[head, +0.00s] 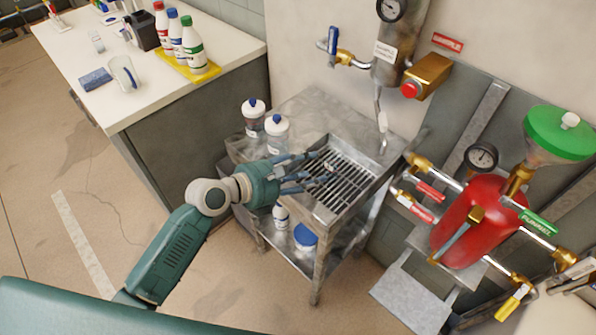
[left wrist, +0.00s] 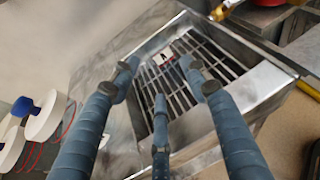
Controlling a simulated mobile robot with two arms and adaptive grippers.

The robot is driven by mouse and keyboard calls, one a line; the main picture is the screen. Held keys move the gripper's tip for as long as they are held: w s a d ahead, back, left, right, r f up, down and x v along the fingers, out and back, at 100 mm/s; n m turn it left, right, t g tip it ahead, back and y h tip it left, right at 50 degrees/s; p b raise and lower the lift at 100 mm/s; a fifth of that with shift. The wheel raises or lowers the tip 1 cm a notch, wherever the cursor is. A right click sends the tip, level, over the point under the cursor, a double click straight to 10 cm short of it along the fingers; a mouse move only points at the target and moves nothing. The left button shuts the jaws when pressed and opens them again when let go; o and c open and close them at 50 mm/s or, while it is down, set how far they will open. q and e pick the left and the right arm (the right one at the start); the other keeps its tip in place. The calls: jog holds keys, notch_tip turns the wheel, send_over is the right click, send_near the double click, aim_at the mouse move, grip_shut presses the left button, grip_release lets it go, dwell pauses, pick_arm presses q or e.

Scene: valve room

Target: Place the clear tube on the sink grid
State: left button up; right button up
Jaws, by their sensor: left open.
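The sink grid (head: 345,184) is a set of dark metal bars set in a steel sink top; it also fills the middle of the left wrist view (left wrist: 208,62). A small piece with white and red marks (head: 329,167) shows at the grid's far part, and in the left wrist view (left wrist: 168,56) too. It looks like the clear tube, but its outline is hard to make out. My left gripper (head: 306,172) is over the near left edge of the grid. Its blue fingers are spread and empty, pointing toward that piece (left wrist: 160,80).
Two white bottles with blue caps (head: 277,130) stand on the steel top beside my left gripper. A tap pipe (head: 380,110) hangs behind the grid. A red tank (head: 478,220) with valves is at right. The white counter (head: 125,100) holds bottles and a clear beaker (head: 123,73).

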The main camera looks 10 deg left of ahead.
pick_arm(q)
jog(key=v, duration=0.3)
jog(key=shift+s+a+r, duration=0.1)
jog(key=shift+s+a, duration=0.05)
jog(key=shift+s, duration=0.05)
jog(key=shift+s+a+r, duration=0.1)
jog(key=shift+s+a, duration=0.05)
dwell(0.3)
